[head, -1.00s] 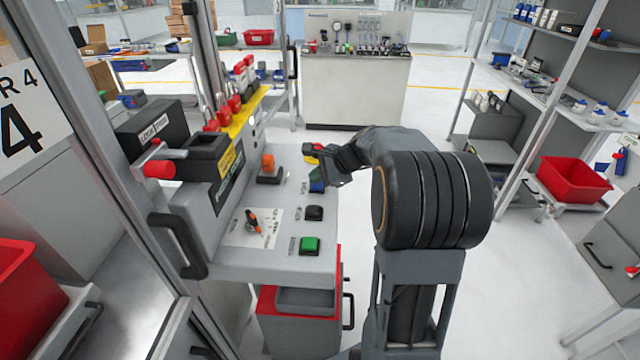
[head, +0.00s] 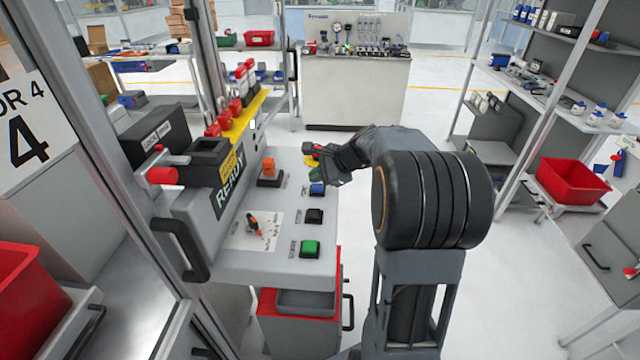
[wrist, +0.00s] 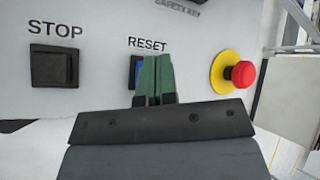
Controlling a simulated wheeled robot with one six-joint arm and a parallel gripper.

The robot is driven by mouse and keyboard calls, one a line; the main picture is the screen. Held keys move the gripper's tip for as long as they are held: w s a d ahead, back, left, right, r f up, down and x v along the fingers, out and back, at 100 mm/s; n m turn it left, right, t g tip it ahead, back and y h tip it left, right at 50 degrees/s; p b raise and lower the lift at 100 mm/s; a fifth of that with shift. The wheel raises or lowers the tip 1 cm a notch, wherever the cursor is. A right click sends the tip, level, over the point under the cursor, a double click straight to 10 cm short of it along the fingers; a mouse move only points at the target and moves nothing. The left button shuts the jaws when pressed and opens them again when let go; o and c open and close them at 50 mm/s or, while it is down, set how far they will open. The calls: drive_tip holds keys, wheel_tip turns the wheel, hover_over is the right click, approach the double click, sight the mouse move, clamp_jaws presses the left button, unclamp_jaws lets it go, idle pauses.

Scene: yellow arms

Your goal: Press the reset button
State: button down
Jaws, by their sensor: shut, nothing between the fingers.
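The blue reset button (head: 317,189) is on the right side of the grey console top, between the black stop button and the red emergency button. In the wrist view, the reset button (wrist: 134,70) shows as a blue strip under the RESET label, partly hidden by my gripper's green fingers. My gripper (wrist: 155,80) is shut and empty, with its fingertips over the button's right part. In the head view, my gripper (head: 316,173) is above the console just behind the blue button. I cannot tell whether the fingertips touch anything.
The stop button (head: 314,216) and a green button (head: 310,247) are nearer on the console. The red emergency button (wrist: 242,73) on its yellow disc is to the right in the wrist view. A display (head: 228,184) reads READY. An orange lamp (head: 268,168) stands behind.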

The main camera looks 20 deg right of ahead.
sight(317, 187)
drive_tip(key=shift+r, duration=0.15)
wheel_tip(317, 187, up, 5)
drive_tip(key=p, duration=0.4)
idle(0.4)
idle(0.6)
